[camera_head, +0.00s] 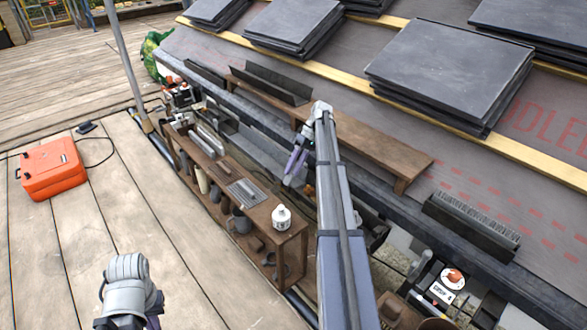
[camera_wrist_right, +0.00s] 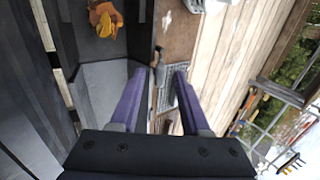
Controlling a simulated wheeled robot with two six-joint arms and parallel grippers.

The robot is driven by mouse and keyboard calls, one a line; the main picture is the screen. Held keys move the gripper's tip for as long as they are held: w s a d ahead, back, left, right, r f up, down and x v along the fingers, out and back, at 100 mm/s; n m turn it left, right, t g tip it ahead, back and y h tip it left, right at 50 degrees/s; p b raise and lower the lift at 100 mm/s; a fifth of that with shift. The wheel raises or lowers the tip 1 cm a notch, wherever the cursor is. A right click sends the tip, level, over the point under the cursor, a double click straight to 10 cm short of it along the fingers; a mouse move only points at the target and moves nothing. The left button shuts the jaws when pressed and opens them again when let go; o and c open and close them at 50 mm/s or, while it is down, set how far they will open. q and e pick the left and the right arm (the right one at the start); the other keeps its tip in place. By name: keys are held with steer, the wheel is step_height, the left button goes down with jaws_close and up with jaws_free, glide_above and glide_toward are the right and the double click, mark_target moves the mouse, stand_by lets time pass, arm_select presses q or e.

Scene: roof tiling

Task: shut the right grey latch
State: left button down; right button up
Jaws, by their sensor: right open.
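I cannot make out a grey latch clearly in either view. A closed orange case (camera_head: 52,168) lies flat on the planks at the left; small dark fittings show on it, too small to tell apart. My right gripper (camera_head: 294,168) is far to the right of the case, beyond the wooden rack, with its fingers pointing down. In the right wrist view its two purple fingers (camera_wrist_right: 158,75) are apart with nothing held between them. Part of my left arm shows at the bottom left, but its fingers do not show.
A wooden rack (camera_head: 292,236) with a white bottle (camera_head: 281,217) and several tools stands between the case and my right gripper. A metal pole (camera_head: 128,62) rises near the rack. Slate stacks (camera_head: 452,70) lie on the roof. An orange glove (camera_wrist_right: 105,18) shows in the wrist view.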

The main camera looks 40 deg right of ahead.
steer(key=p+v, duration=0.6)
steer(key=v, duration=0.1)
steer(key=shift+r, duration=0.25)
